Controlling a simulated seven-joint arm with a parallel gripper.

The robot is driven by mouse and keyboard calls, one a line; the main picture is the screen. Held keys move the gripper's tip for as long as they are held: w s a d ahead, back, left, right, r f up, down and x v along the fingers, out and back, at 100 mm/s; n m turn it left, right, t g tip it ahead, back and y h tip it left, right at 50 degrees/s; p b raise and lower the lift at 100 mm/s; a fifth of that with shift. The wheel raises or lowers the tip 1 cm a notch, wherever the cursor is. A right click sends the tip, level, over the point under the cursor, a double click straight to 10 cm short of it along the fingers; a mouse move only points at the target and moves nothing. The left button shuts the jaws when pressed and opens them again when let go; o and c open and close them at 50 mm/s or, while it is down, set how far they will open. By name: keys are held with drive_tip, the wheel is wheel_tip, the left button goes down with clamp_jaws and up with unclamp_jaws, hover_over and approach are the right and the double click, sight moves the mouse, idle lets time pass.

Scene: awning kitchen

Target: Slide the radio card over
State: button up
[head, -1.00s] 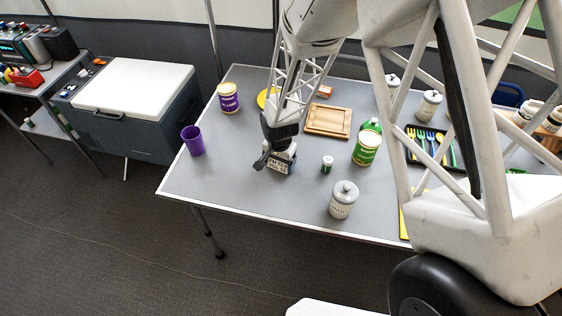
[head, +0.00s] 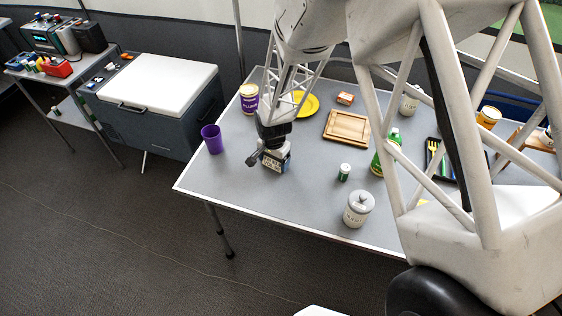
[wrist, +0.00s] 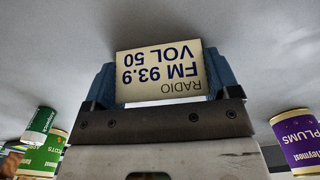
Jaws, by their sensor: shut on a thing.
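The radio card (wrist: 160,72) is a small cream block with dark print reading "RADIO FM 93.9 VOL 50", upside down in the wrist view. My gripper (wrist: 160,85) is shut on it, with a blue finger against each side. In the head view my gripper (head: 275,155) points down near the left part of the grey table (head: 235,185). The card (head: 276,165) shows there at its tip, low at the tabletop. Whether its bottom edge touches the table is hard to tell.
A purple cup (head: 211,139) and a plums can (head: 249,98) stand left of my gripper. A small green-based shaker (head: 344,172) and a white lidded jar (head: 358,209) stand to its right. A yellow plate (head: 308,104) and wooden board (head: 347,126) lie behind.

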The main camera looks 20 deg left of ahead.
sight(244, 157)
drive_tip(key=shift+a, duration=5.75)
drive_tip(key=o, duration=0.8)
drive_tip(key=shift+c, duration=0.2)
drive_tip(key=shift+r, duration=0.15)
wheel_tip(244, 157, up, 8)
drive_tip(key=shift+f, duration=0.25)
